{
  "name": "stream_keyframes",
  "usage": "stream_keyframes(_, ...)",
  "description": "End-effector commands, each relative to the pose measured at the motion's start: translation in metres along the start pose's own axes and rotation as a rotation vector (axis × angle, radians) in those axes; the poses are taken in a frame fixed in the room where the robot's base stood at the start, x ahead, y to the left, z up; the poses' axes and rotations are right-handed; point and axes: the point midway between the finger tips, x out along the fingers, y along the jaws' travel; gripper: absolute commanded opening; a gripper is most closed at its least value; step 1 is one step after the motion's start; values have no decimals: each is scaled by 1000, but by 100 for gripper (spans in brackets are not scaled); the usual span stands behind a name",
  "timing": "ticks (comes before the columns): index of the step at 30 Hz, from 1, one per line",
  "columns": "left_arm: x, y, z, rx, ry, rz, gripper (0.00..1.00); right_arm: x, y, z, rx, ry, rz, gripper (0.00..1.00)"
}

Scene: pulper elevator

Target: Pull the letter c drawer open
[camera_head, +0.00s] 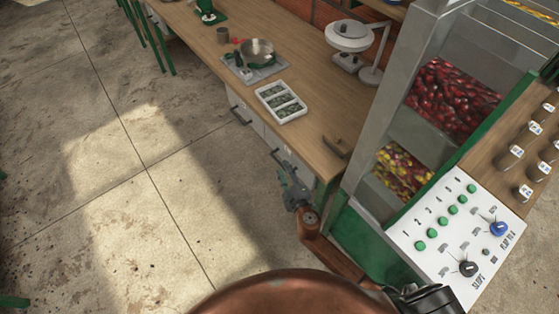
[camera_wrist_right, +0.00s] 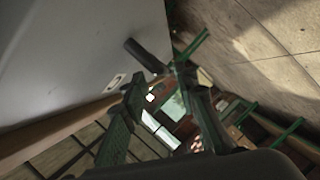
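A grey-white drawer front under the wooden bench shows a dark bar handle (camera_head: 277,156). In the right wrist view the drawer front (camera_wrist_right: 70,60) fills the upper left, with its dark handle (camera_wrist_right: 146,54) and a small label plate (camera_wrist_right: 115,82). I cannot read a letter on it. My right gripper (camera_head: 290,180) is beside this drawer front, near the handle. In the wrist view its fingers (camera_wrist_right: 160,82) are apart, and the handle's near end lies close to the fingertips. I cannot tell whether they touch. My left gripper is not in view.
A second handle (camera_head: 240,116) is on a drawer farther left. The bench top (camera_head: 320,100) carries a white tray (camera_head: 281,102), a pan (camera_head: 257,52) and a scale (camera_head: 349,36). A machine with a control panel (camera_head: 455,235) stands at right.

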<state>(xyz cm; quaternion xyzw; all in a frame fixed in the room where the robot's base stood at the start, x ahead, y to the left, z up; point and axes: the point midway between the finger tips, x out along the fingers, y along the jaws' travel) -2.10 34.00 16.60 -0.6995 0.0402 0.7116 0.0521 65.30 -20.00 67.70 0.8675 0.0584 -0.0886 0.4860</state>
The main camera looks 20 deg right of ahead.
Motion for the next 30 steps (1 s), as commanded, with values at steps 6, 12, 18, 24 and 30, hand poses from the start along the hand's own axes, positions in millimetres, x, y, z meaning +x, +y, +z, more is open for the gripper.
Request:
stream_keyframes(6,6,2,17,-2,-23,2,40,36,-3,-2,-1,4,-3,27)
stream_keyframes(12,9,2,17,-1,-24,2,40,50,-3,-2,1,3,-3,27)
stream_keyframes(18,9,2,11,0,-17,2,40,51,-2,-1,2,1,-2,27)
stream_keyframes(24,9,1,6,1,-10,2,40,51,-1,0,2,0,-2,19)
stream_keyframes(30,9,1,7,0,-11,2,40,51,-1,0,2,0,-1,5)
